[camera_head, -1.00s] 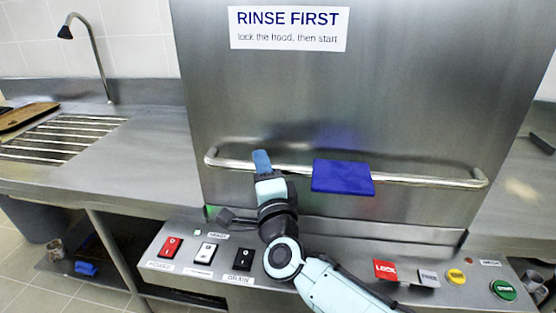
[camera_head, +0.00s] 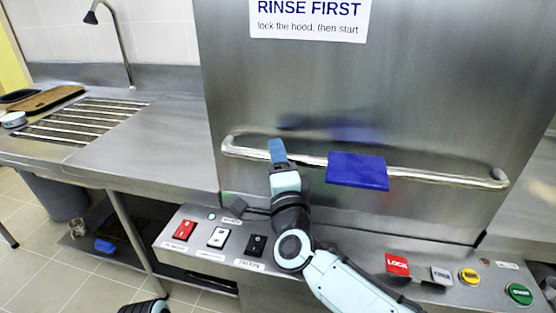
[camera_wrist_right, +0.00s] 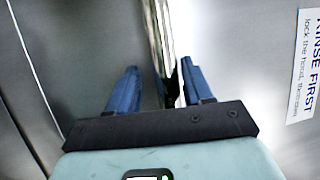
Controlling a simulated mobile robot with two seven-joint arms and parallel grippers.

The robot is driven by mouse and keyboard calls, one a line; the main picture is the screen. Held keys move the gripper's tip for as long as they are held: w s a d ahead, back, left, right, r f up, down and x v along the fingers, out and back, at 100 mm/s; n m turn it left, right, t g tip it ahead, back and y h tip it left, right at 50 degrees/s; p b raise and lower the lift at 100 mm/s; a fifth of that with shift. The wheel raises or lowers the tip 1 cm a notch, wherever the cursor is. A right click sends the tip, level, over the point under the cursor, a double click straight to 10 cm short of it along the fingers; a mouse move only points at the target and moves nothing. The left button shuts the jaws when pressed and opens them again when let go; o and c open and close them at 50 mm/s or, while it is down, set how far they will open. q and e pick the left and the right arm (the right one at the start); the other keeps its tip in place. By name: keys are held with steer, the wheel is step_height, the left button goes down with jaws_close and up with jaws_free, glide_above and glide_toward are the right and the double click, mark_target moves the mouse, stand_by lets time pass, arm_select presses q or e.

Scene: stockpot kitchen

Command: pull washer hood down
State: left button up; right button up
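The washer hood (camera_head: 420,90) is a large steel front with a "RINSE FIRST" sign (camera_head: 310,20). Its lower edge is close above the control panel. A bar handle (camera_head: 430,177) crosses it, with a blue pad (camera_head: 357,170) near the middle. My right gripper (camera_head: 277,150) is at the handle, left of the pad. In the right wrist view its two blue fingers (camera_wrist_right: 158,88) are apart, with the bar (camera_wrist_right: 158,35) running between them. The bar lies near the right finger, with a gap to the left one. My left gripper is out of view.
The control panel (camera_head: 330,257) below has a red switch (camera_head: 185,229), a red LOCK tile (camera_head: 397,264) and a green button (camera_head: 519,294). A steel counter (camera_head: 160,150) with a drain rack (camera_head: 85,120) and tap (camera_head: 120,45) is on the left.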

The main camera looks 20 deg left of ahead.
steer(key=v, duration=1.3)
steer(key=shift+s+d, duration=0.1)
steer(key=shift+s, duration=0.05)
